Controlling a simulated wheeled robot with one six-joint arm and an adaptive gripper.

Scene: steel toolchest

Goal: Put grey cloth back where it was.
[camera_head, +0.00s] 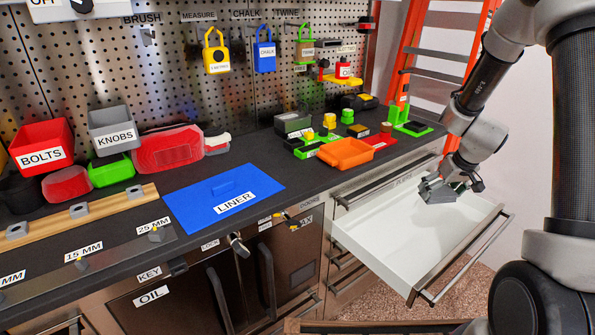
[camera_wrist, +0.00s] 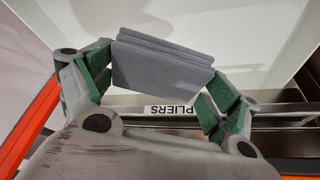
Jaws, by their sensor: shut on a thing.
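The grey cloth (camera_wrist: 160,66) is a folded, layered pad held between the green-padded fingers of my gripper (camera_wrist: 158,80) in the wrist view. In the head view my gripper (camera_head: 440,188) is shut on the grey cloth (camera_head: 437,193) over the open white drawer (camera_head: 385,232) at the right. The drawer looks empty in the parts that show. In the wrist view its pale interior (camera_wrist: 235,30) lies behind the cloth. I cannot tell exactly how high the cloth is above the drawer floor.
The drawer's front handle (camera_head: 465,255) sticks out toward the lower right. A blue LINER mat (camera_head: 190,205) lies on the dark worktop. An orange tray (camera_head: 345,153) and green holders stand near the worktop edge by the drawer. An orange ladder (camera_head: 440,45) stands behind my arm.

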